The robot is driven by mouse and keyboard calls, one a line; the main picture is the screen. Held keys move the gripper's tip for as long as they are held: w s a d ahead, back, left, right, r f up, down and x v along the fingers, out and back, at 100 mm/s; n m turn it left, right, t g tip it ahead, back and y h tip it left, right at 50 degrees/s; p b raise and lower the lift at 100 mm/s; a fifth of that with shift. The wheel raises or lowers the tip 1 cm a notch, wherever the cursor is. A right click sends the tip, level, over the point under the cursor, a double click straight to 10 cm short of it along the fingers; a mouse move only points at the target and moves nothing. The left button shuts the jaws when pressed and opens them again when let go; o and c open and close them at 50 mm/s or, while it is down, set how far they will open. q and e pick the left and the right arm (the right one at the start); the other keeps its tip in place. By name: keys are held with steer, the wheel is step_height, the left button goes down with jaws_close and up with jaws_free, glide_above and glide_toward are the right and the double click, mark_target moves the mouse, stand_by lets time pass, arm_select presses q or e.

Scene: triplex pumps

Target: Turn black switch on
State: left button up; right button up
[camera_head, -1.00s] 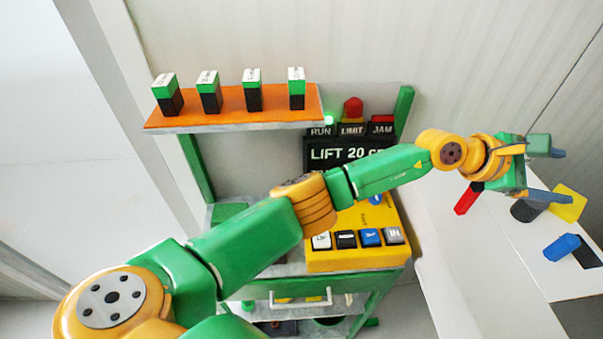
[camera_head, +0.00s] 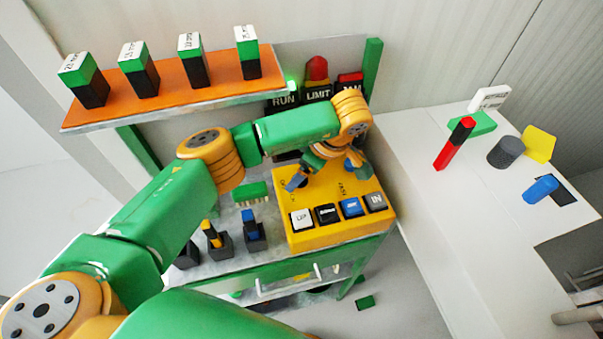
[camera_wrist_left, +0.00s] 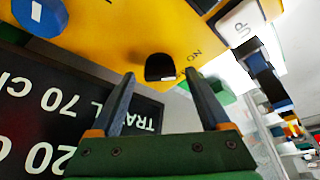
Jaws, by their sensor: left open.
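The black switch (camera_wrist_left: 160,67) is a rounded black knob with a pale mark, on the yellow control panel (camera_wrist_left: 110,28), beside an "ON" label in the left wrist view. My left gripper (camera_wrist_left: 160,80) is open, its two fingers pointing at the panel with the switch between and just beyond their tips; I cannot tell whether they touch it. In the head view my left gripper (camera_head: 325,172) is over the upper part of the yellow panel (camera_head: 335,238) and hides the switch. My right gripper is not in view.
Several push buttons (camera_head: 327,214) line the panel's front edge; a blue knob (camera_wrist_left: 40,15) is also near. The black display (camera_wrist_left: 50,115) stands close to the gripper. An orange shelf (camera_head: 170,95) with several green-and-black blocks is at the upper left. A white table (camera_head: 480,210) is at right.

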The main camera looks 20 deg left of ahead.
arm_select(q)
jaws_close()
steer(key=shift+f+n+g+b, duration=0.2)
steer(key=shift+n+g+b, duration=0.2)
steer(key=shift+n+b, duration=0.6)
steer(key=shift+r+n, duration=0.2)
steer(key=shift+n, duration=0.3)
jaws_free()
steer(key=v, duration=0.7)
steer(key=shift+w, duration=0.15)
steer(key=shift+r, duration=0.1)
